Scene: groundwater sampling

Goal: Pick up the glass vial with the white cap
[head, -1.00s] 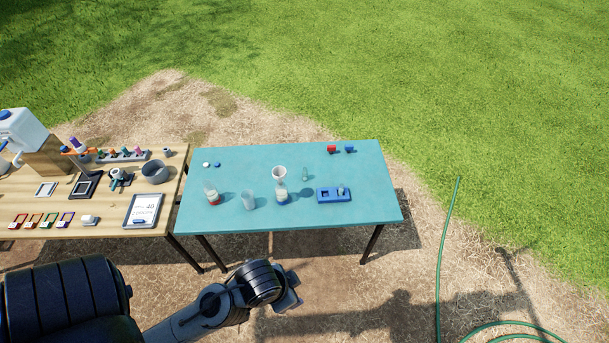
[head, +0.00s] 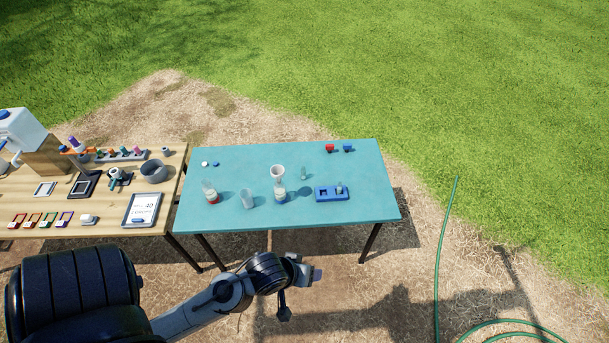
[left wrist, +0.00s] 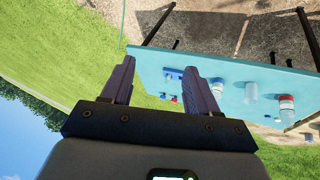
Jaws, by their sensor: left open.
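A small clear vial (head: 304,173) stands on the teal table (head: 240,165), right of the funnel. Another small vial (head: 339,187) stands in a blue rack (head: 325,194) at the table's front right. Both are too small to tell a white cap. My left gripper (head: 312,273) is in front of the table's near edge, apart from everything. In the left wrist view its two fingers (left wrist: 160,75) are spread with nothing between them, and the table (left wrist: 238,75) shows upside down to the right. My right gripper is not in view.
Red (head: 329,148) and blue (head: 347,149) pieces sit at the back. A wooden table (head: 105,220) adjoins on the left.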

